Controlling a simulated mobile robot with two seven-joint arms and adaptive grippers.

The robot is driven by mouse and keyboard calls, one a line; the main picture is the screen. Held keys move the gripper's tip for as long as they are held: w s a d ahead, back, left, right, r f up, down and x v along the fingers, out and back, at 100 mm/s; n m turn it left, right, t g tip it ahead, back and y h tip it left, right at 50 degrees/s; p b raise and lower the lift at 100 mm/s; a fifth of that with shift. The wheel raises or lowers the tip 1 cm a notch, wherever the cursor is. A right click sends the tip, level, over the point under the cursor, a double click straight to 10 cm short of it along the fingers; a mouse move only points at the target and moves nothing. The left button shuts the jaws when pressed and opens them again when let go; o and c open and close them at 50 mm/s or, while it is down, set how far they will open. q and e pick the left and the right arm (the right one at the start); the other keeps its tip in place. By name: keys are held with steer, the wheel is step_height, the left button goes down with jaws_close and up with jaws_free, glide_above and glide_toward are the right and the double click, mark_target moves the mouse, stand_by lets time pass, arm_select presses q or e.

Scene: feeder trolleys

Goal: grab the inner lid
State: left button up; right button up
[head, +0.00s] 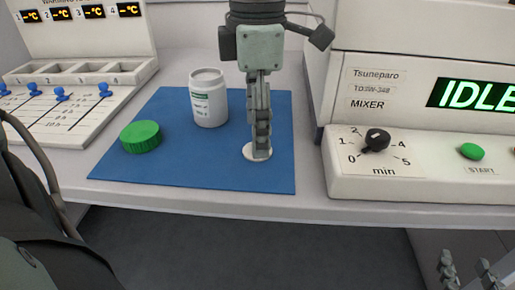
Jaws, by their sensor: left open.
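The inner lid (250,157) is a thin white disc lying flat on the blue mat (200,170), near its right front. My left gripper (259,153) points down right over the lid, with its fingertips at the disc and covering part of it. Its fingers line up one behind the other in this view, so the gap between them is hidden. I cannot tell whether they touch the lid. A white jar (208,100) with a label stands upright on the mat, to the left of the gripper. My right gripper (467,276) is low at the bottom right, empty, fingers apart.
A green screw cap (141,136) lies on the mat's left part. A mixer (425,150) with a dial and a green button stands close on the right. A heater panel (75,80) with blue sliders is at the left. The counter's front edge runs below the mat.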

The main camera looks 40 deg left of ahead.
arm_select(q)
step_height(320, 180, down, 2)
steer(key=shift+f, duration=0.1)
steer(key=c, duration=1.5)
